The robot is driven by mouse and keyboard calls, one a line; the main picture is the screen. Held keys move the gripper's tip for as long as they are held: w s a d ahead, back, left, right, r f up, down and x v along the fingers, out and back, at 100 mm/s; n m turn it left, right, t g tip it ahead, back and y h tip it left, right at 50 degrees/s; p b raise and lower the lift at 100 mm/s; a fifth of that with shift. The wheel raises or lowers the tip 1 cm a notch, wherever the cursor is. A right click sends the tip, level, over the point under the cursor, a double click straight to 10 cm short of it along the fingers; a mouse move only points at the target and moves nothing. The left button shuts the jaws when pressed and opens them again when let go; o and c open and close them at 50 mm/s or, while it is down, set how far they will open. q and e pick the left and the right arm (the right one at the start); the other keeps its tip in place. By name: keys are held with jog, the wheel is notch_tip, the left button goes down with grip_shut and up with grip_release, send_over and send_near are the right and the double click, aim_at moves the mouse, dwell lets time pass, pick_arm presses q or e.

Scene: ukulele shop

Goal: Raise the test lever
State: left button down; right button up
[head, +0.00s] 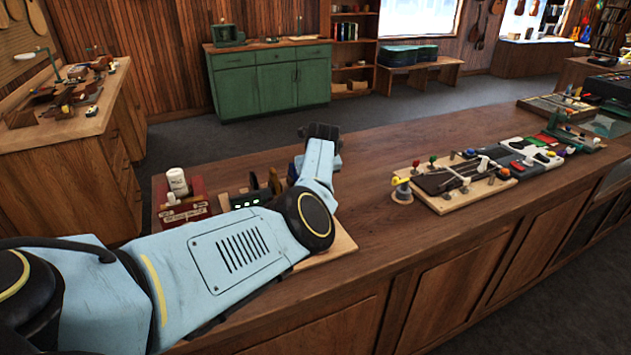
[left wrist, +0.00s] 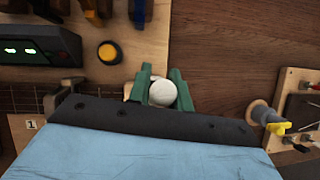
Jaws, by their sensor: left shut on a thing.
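My left gripper (left wrist: 163,80) shows in the left wrist view with its two green fingers on either side of a round white knob (left wrist: 162,94), and it is shut on it. The knob appears to be the test lever's end; the rest of the lever is hidden, so I cannot tell its angle. The knob is seen over the edge of a pale wooden board (left wrist: 180,25), which also shows in the head view (head: 343,246). In the head view my left arm covers the gripper and the knob. My right gripper is not in view.
A dark box with green lights (head: 250,199) stands on the board, near a yellow button (left wrist: 109,52). A red unit (head: 183,213) stands at the counter's left end. A board with coloured knobs (head: 450,205) lies right. The wooden counter (head: 375,165) is bare between them.

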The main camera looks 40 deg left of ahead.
pick_arm(q)
jog(key=c, duration=1.3)
grip_release()
jog(key=shift+a+f, duration=0.1)
jog(key=shift+d+r, duration=0.2)
jog(key=shift+r, duration=0.2)
jog(key=v, duration=1.2)
jog(key=shift+s+r, duration=0.15)
jog(key=shift+r, duration=0.1)
